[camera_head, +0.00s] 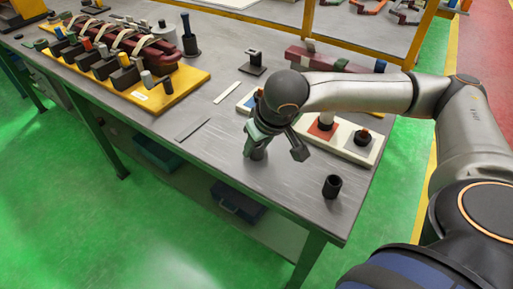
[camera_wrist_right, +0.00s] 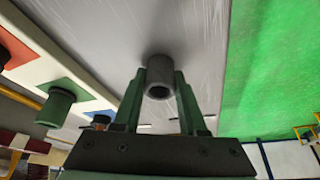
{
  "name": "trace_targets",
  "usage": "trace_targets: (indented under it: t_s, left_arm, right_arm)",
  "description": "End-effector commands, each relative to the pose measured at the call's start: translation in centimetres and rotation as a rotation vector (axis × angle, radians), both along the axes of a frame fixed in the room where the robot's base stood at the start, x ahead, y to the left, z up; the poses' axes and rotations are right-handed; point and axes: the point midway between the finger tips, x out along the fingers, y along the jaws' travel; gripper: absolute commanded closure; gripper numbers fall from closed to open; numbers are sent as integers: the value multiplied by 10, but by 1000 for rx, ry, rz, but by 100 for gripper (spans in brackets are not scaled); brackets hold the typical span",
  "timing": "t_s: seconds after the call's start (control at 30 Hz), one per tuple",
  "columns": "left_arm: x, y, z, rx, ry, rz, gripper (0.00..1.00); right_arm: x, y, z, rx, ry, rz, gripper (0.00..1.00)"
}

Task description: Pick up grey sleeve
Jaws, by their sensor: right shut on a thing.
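The grey sleeve (camera_wrist_right: 160,77) is a short hollow cylinder, held between the two green fingers of my right gripper (camera_wrist_right: 159,84) in the right wrist view. In the head view, my right gripper (camera_head: 257,146) points down over the front of the table, and the lower end of the sleeve (camera_head: 258,154) shows below the fingers. The sleeve looks upright. It is at or just above the tabletop; I cannot tell whether it touches. My left gripper is not in view.
A dark hollow cylinder (camera_head: 332,187) stands near the table's right front corner. A white board (camera_head: 348,150) with coloured squares and pegs lies behind my gripper. A yellow board (camera_head: 187,92) with blocks is at the left.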

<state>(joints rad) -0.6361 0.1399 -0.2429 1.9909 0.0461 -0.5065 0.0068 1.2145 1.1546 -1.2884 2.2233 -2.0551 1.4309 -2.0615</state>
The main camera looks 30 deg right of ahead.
Motion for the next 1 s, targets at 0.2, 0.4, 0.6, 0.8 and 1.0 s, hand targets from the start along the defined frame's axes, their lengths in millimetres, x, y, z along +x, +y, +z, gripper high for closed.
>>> trace_targets:
  t_s: [0.2, 0.4, 0.6, 0.8, 1.0]
  left_arm:
    - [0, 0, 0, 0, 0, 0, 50]
    - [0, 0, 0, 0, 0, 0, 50]
    - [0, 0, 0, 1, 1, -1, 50]
    - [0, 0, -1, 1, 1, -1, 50]
    - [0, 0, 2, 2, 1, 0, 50]
  right_arm:
    - [0, 0, 0, 0, 0, 0, 100]
    - [0, 0, 0, 0, -1, 0, 100]
    - [0, 0, 3, 0, -2, -1, 100]
    - [1, 0, 23, 1, -6, 0, 100]
    - [-25, 5, 64, 0, -8, 4, 100]
